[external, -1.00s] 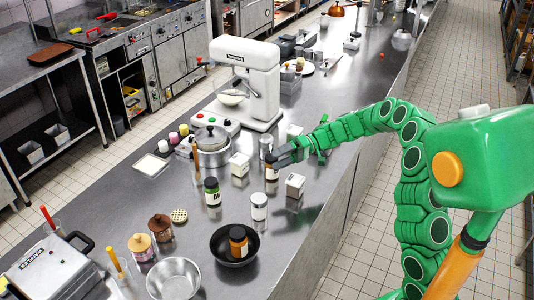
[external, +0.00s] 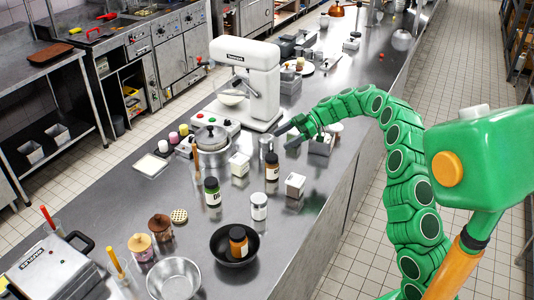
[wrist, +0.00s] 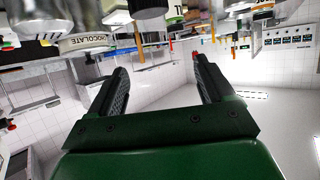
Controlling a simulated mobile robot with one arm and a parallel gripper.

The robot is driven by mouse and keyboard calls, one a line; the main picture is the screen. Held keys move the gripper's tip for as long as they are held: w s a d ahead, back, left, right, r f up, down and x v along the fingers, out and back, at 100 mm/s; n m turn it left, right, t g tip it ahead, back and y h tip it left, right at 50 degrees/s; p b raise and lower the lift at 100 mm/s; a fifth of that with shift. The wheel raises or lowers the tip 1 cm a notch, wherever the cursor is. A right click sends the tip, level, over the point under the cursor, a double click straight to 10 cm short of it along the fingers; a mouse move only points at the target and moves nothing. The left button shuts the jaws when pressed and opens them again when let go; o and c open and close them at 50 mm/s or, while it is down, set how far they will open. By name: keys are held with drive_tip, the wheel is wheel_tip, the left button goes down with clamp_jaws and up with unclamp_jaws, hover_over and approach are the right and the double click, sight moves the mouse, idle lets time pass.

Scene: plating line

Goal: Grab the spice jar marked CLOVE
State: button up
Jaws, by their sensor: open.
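I cannot read the word CLOVE on any jar. In the external view a dark-capped brown jar with a pale label (external: 272,172) stands upright on the steel counter (external: 320,195).
The orange bottle stands in a black pan (external: 222,254). A metal shaker (external: 265,146), white boxes (external: 295,186) and a pot (external: 210,139) crowd the brown jar. A stand mixer (external: 262,85) rises behind.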

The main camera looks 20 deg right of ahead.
approach(267, 161)
wheel_tip(267, 161, down, 2)
drive_tip(key=a, duration=0.2)
drive_tip(key=shift+w+x, duration=0.2)
drive_tip(key=shift+x, duration=1.65)
drive_tip(key=shift+w+x, duration=0.2)
drive_tip(key=shift+x, duration=1.65)
drive_tip(key=shift+f, duration=0.15)
drive_tip(key=c, duration=1.2)
